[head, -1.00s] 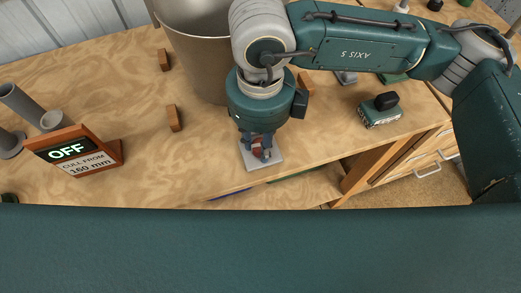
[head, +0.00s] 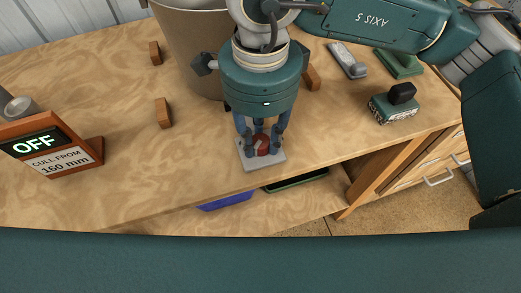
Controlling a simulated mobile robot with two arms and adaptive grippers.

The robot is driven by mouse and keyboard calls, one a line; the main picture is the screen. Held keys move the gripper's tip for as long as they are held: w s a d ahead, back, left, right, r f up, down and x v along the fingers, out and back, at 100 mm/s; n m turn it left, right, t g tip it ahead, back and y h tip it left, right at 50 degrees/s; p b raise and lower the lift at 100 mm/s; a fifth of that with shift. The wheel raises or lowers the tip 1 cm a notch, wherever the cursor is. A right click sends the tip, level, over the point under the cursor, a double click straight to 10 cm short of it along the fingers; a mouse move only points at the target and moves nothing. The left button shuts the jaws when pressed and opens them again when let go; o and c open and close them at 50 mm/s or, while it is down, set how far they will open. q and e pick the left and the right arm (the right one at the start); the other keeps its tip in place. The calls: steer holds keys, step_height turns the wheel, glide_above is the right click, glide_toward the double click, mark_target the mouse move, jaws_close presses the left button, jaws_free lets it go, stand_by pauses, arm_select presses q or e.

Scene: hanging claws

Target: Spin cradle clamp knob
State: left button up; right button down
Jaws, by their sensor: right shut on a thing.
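A red clamp knob (head: 262,143) with a pale mark on top stands on a light grey square plate (head: 273,161) at the front edge of the wooden bench. My right gripper (head: 262,148) points down over it, its blue fingers around the knob and shut on it. The fingers hide part of the knob and plate. My left gripper does not show.
A large metal bucket (head: 190,50) stands behind my right gripper. Wooden blocks (head: 163,113) lie around it. A sign (head: 52,147) reads "OFF, CULL FROM 160 mm" at left. A green brush (head: 394,104) lies at right. A blue tray (head: 226,201) sits on the lower shelf.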

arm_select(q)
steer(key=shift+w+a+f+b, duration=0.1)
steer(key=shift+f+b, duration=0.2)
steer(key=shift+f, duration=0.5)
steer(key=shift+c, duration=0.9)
arm_select(e)
steer(key=shift+f+n, duration=0.25)
steer(key=shift+n, duration=0.45)
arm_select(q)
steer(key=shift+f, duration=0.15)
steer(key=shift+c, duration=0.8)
arm_select(e)
steer(key=shift+r+n, duration=0.1)
steer(key=shift+n, duration=0.3)
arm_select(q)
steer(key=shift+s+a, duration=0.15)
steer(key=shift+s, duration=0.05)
arm_select(e)
steer(key=shift+r, duration=0.15)
